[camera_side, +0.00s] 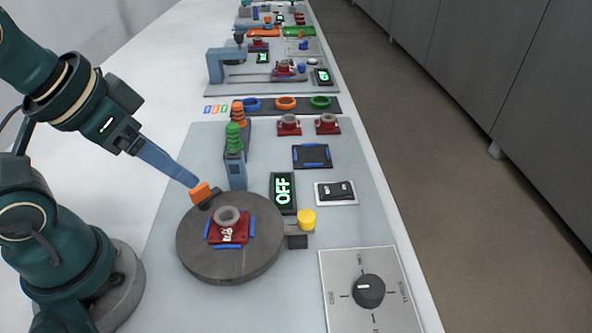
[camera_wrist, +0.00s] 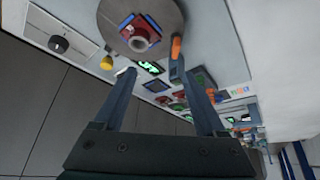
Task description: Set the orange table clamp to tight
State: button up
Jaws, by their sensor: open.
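The orange table clamp (camera_side: 201,192) sits at the back left edge of the dark round turntable (camera_side: 245,266), on a dark base. In the wrist view the clamp (camera_wrist: 176,48) shows just beyond the tip of the right-hand finger. My gripper (camera_side: 190,180) reaches down from the left in the side view, its tips right by the clamp; I cannot tell whether they touch it. In the wrist view my gripper (camera_wrist: 152,70) has its fingers wide apart with nothing between them. The clamp's exact setting cannot be read.
A red block with a grey ring (camera_side: 227,216) sits between blue guides on the turntable. A blue-grey post (camera_side: 236,172) with green and orange coils stands close behind the clamp. An OFF display (camera_side: 283,193), yellow button (camera_side: 306,219) and black dial (camera_side: 369,290) lie to the right.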

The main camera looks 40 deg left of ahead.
jog(key=n, duration=0.2)
jog(key=n+g+h, duration=0.5)
jog(key=n+g, duration=0.1)
jog(key=n, duration=1)
send_over(198, 187)
jog(key=a, duration=0.2)
notch_tip(198, 187, down, 4)
jog(key=shift+y, duration=0.3)
jog(key=shift+x, duration=2.25)
jog(key=shift+w+a, duration=0.1)
jog(key=shift+w, duration=0.05)
grip_shut()
